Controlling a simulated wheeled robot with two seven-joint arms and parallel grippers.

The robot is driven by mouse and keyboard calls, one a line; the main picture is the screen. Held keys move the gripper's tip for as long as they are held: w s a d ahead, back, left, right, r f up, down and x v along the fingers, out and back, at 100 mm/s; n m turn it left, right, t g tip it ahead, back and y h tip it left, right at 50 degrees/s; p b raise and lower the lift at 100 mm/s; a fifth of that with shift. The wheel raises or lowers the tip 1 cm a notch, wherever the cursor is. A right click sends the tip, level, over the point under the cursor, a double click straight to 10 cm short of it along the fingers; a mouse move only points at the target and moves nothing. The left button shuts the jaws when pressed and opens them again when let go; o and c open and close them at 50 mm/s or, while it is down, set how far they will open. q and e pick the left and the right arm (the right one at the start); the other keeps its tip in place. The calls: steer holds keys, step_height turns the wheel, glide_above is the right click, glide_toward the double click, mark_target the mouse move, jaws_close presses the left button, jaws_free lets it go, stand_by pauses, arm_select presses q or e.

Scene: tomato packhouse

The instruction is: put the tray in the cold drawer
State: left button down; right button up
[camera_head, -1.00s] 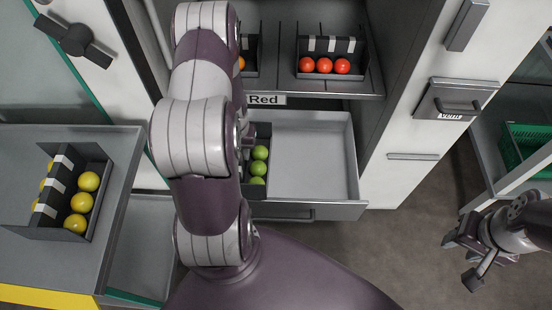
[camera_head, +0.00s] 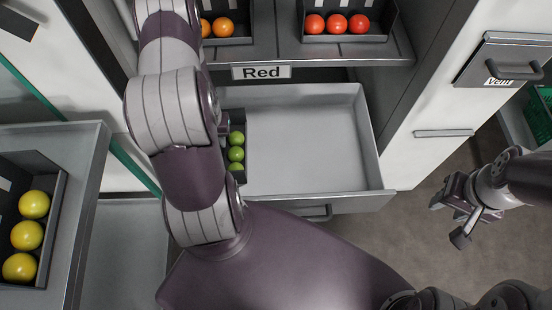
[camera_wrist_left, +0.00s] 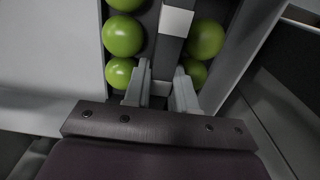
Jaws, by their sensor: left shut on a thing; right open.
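The dark tray of green tomatoes (camera_head: 241,177) is at the left end of the open, pale grey cold drawer (camera_head: 310,142), partly hidden by my left arm. In the left wrist view my left gripper (camera_wrist_left: 160,92) is shut on the tray's central divider, with green tomatoes (camera_wrist_left: 122,36) on both sides of it. The tray is close to the drawer's side wall; I cannot tell whether it rests on the floor. In the head view the left gripper is mostly hidden behind my arm. My right gripper (camera_head: 452,222) is open and empty, off to the right.
The rest of the drawer floor is bare. Above it, a shelf labelled "Red" (camera_head: 262,72) holds a tray of red tomatoes (camera_head: 337,24) and one of orange tomatoes (camera_head: 222,27). A tray of yellow tomatoes (camera_head: 27,236) stands at left. A handled "Vent" panel (camera_head: 500,62) is at right.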

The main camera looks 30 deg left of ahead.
arm_select(q)
step_height(320, 180, down, 4)
steer(key=shift+w+f+b, duration=0.1)
steer(key=shift+b, duration=0.95)
steer(key=w+d+f+b, duration=0.1)
steer(key=w+d+b, duration=0.1)
steer(key=d, duration=0.3)
steer(key=w+d+f+b, duration=0.1)
steer(key=w+d+b, duration=0.2)
steer(key=w+d, duration=0.1)
steer(key=w+d+f+b, duration=0.1)
steer(key=w+d+b, duration=0.1)
steer(key=d, duration=0.4)
steer(key=shift+w+d+f, duration=0.15)
steer(key=shift+w+f, duration=0.05)
steer(key=shift+w, duration=0.5)
steer(key=shift+r, duration=0.2)
steer(key=shift+f, duration=0.1)
arm_select(e)
step_height(320, 180, down, 11)
